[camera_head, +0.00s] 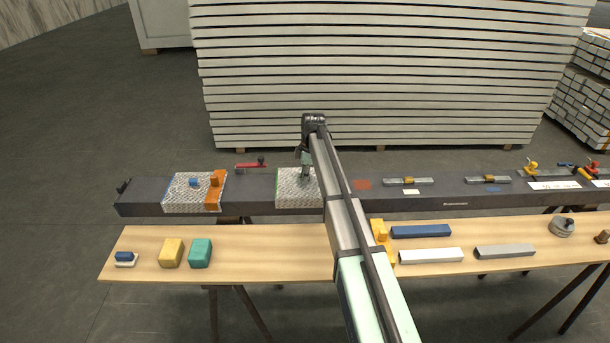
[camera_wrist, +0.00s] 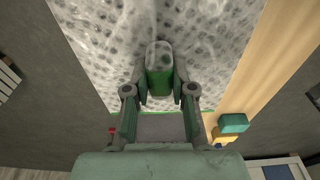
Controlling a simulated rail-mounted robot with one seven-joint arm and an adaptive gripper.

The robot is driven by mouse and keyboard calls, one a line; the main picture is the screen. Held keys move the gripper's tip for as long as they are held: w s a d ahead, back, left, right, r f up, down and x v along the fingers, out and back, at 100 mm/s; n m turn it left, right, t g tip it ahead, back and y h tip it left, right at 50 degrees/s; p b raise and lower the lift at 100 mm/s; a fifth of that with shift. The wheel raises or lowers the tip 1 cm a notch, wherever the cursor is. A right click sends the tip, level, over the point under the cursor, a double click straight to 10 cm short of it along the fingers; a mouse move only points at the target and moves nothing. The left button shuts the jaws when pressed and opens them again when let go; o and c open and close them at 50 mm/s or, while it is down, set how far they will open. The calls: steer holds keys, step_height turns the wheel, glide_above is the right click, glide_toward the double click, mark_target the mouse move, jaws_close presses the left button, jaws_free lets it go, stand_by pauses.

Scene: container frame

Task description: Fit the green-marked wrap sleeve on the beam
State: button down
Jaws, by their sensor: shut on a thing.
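The green-marked wrap sleeve (camera_head: 290,198) is a pale, dimpled sheet with a thin green line along its left edge. It lies over the dark beam (camera_head: 250,190), left of the picture's middle, and its right part is hidden behind my arm. In the wrist view the sleeve (camera_wrist: 105,50) fills the upper middle, with its green line at the lower edge. My gripper (camera_wrist: 160,92) is shut on the sleeve's green and grey grip (camera_wrist: 160,72); it also shows from above in the head view (camera_head: 305,178). Whether the sleeve is fully seated on the beam I cannot tell.
Another dimpled sleeve (camera_head: 180,205) with a blue knob and an orange clamp (camera_head: 215,190) sits farther left on the beam. A red-handled tool (camera_head: 250,166) lies behind. A wooden bench (camera_head: 290,240) in front carries yellow and teal blocks and several bars.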

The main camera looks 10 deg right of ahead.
steer(key=shift+f, duration=0.6)
steer(key=shift+f, duration=0.15)
steer(key=c, duration=0.9)
jaws_free()
step_height(320, 180, up, 12)
steer(key=d, duration=0.1)
steer(key=shift+s+d, duration=0.15)
steer(key=shift+d, duration=0.1)
